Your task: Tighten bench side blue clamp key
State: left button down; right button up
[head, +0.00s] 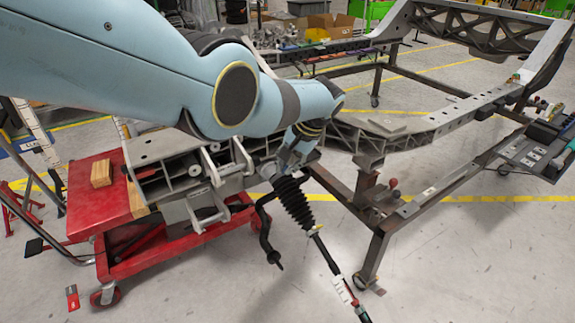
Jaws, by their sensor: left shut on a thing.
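My left arm reaches in from the upper left. Its gripper (293,156) points down at the right end of the grey frame piece, just above the ribbed black boot. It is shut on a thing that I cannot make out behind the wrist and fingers. The blue clamp key does not show clearly; the wrist covers that spot. The grey frame piece (160,147) rests on the red cart (97,178). The black boot (295,205) slants down to a rod (327,258). My right gripper is not in view.
The steel bench frame (381,245) stands close to the right of the gripper, with a red-knobbed lever (393,184) on it. A large grey chassis (445,122) extends behind. A wooden block (101,173) lies on the cart. Open floor (470,270) is at the lower right.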

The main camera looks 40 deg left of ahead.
pick_arm(q)
jog(key=shift+m+y, duration=0.3)
jog(key=shift+m, duration=1.7)
jog(key=c, duration=1.5)
grip_release()
jog(key=shift+w+d+r, duration=0.1)
jog(key=shift+d+r, duration=0.3)
jog(key=shift+r, duration=0.15)
jog(key=v, duration=1)
jog(key=shift+d+r, duration=0.1)
jog(key=shift+r, duration=0.2)
